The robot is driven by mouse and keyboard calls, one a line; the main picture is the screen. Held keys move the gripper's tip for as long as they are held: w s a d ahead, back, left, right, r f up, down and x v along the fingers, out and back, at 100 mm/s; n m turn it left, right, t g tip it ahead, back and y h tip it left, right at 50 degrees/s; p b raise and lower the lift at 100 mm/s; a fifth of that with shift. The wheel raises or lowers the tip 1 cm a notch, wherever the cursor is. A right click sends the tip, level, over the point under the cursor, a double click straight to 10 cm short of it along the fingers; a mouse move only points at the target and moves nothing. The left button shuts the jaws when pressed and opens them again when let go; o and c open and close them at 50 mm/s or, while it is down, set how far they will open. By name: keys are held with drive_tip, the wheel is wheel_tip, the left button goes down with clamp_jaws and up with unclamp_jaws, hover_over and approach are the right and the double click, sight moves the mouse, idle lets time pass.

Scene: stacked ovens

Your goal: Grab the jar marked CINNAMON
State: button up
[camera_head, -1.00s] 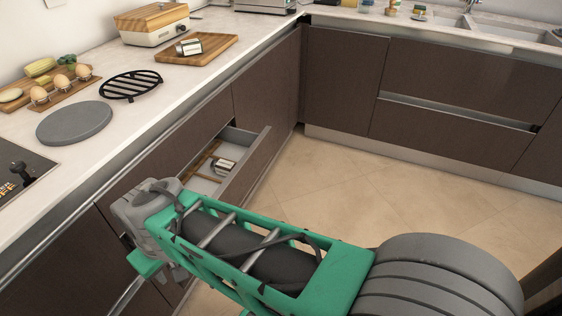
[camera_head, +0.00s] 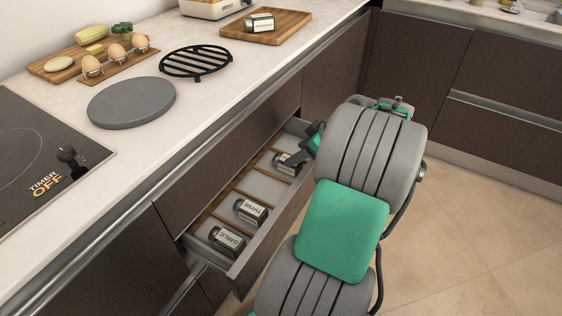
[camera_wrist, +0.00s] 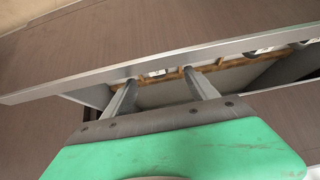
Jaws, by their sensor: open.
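An open drawer (camera_head: 262,228) holds jars lying on their sides. The front jar (camera_head: 227,241) reads GARLIC and the one behind it (camera_head: 250,211) reads THYME. A third jar (camera_head: 286,163) lies farther back; its label is too small to read and my gripper partly covers it. Another jar (camera_head: 261,22) lies on a wooden board on the counter, its label unreadable. I cannot tell which is CINNAMON. In the wrist view my gripper (camera_wrist: 160,76) is open and empty, its two fingers apart over the drawer. Only slivers of jars show there.
Wooden dividers (camera_head: 233,188) split the drawer. On the counter are a black trivet (camera_head: 196,62), a round grey slab (camera_head: 131,102), an egg board (camera_head: 118,66), and a cooktop (camera_head: 40,150). The floor (camera_head: 455,225) at right is clear.

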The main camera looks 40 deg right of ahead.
drive_tip(key=b+x, duration=0.1)
drive_tip(key=x, duration=0.3)
drive_tip(key=d+b+x, duration=0.1)
drive_tip(key=x, duration=0.1)
drive_tip(key=shift+a+f+b, duration=0.1)
drive_tip(key=shift+f+b, duration=0.25)
drive_tip(key=shift+f, duration=0.1)
drive_tip(key=shift+w+a+f, duration=0.1)
drive_tip(key=shift+w+f, duration=0.15)
drive_tip(key=shift+w, duration=0.05)
drive_tip(key=shift+r, duration=0.1)
clamp_jaws()
